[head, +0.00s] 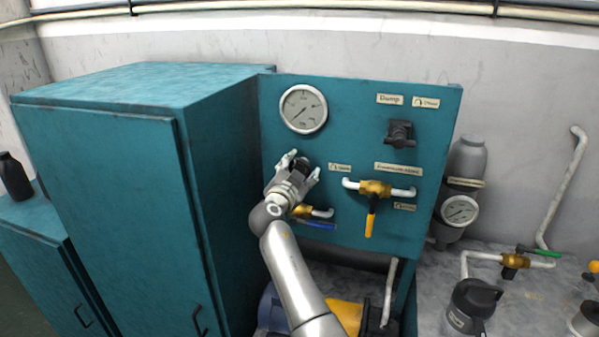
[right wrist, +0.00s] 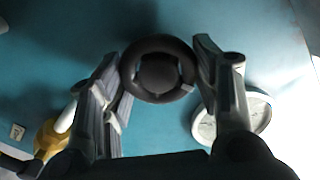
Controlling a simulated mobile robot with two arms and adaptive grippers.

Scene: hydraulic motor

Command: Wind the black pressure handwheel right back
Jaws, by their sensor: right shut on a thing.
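The black handwheel (right wrist: 158,70) is a round dark ring with a hub, mounted on the teal panel (head: 350,120). In the right wrist view it sits between the two fingers of my right gripper (right wrist: 160,80), which is shut on its rim from both sides. In the head view my right gripper (head: 302,168) is at the panel, below the round gauge (head: 303,109), and covers most of the handwheel. My left gripper is not in view.
A yellow-handled valve (head: 371,214) and a blue-handled valve (head: 319,225) lie close right of and below my right gripper. A black knob (head: 400,134) is at upper right. A teal cabinet (head: 110,170) stands to the left.

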